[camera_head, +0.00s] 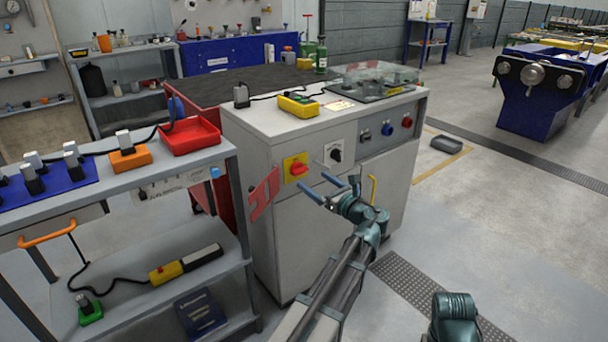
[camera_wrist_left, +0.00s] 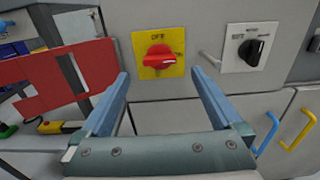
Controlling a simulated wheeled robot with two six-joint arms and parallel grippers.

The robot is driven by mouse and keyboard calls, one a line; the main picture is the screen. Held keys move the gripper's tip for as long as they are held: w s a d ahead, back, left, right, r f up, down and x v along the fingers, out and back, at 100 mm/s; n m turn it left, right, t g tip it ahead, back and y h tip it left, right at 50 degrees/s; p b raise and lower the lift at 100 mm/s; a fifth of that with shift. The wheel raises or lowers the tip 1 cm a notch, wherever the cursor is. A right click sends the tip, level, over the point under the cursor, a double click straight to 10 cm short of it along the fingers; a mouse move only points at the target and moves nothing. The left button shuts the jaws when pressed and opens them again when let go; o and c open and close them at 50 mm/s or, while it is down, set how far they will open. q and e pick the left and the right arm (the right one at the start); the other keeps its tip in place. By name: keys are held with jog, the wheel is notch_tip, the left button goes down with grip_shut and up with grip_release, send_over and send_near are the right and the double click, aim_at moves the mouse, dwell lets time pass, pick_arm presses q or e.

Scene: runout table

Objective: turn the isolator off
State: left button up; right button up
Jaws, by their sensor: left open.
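The isolator is a red rotary knob on a yellow plate (camera_head: 296,167) on the front of the grey cabinet. In the left wrist view, the red knob (camera_wrist_left: 158,58) sits below printed "OFF" lettering, and its handle looks roughly horizontal. My left gripper (camera_head: 317,184) is open and empty, in front of the cabinet and a little below and right of the knob. In the left wrist view, its two blue fingers (camera_wrist_left: 161,73) frame the space just below the knob, apart from it. My right gripper is not in view.
A black selector knob (camera_head: 335,155) on a white plate is right of the isolator. A red slotted plate (camera_head: 264,193) stands out at the cabinet's left corner. A yellow handle (camera_head: 372,190) is on the lower door. A grey shelf cart (camera_head: 222,152) stands left.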

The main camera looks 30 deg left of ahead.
aim_at(302, 172)
pick_arm(q)
jog(key=shift+x, duration=3.2)
jog(key=shift+c, duration=0.3)
jog(key=c, duration=1.3)
